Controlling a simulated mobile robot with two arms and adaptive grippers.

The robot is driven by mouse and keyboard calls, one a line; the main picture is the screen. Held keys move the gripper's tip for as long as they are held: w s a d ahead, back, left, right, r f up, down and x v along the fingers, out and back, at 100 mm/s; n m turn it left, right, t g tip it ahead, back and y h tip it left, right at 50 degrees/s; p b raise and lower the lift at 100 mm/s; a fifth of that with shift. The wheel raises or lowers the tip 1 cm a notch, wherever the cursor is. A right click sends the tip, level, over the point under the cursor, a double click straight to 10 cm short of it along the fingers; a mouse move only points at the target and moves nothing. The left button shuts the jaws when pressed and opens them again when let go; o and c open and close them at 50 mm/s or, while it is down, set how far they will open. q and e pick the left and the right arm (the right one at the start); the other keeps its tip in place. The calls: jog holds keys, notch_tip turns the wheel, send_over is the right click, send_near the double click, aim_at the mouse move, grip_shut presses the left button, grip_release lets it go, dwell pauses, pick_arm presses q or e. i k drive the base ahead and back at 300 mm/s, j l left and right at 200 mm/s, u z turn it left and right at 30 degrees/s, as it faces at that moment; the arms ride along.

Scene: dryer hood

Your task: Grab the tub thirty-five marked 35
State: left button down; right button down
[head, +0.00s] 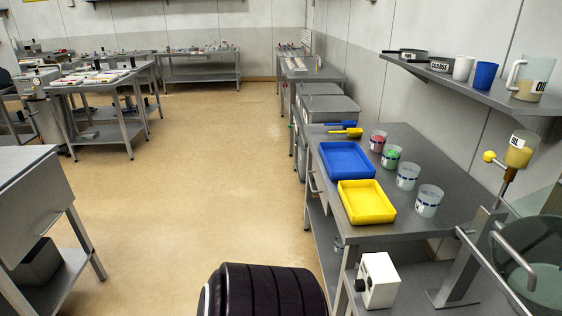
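Several small clear tubs with blue-and-white labels stand in a row on the right-hand steel table (455,185). The farthest tub (377,143) holds something red. The tub nearer than it (390,159) holds something green. Nearer still are a pale tub (407,177) and the nearest tub (429,203), also pale. The label marks are too small to read, so I cannot tell which tub is marked 35. Neither of my grippers shows in the head view.
A blue tray (346,172) and a yellow tray (367,216) lie left of the tubs, with blue and yellow scoops behind. A wall shelf (470,93) with cups overhangs the right. A white switch box (378,280) sits in front. The floor (210,180) left is clear.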

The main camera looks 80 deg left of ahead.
aim_at(339, 247)
jog(key=u, duration=2.05)
jog(key=i+j+z, duration=0.1)
jog(key=z, duration=0.3)
jog(key=i+j+z, duration=0.1)
jog(key=j+z, duration=0.15)
jog(key=z, duration=0.15)
jog(key=j+z, duration=0.2)
jog(key=z, duration=0.2)
jog(key=j+z, duration=0.25)
jog(key=z, duration=0.15)
jog(key=i+j, duration=0.05)
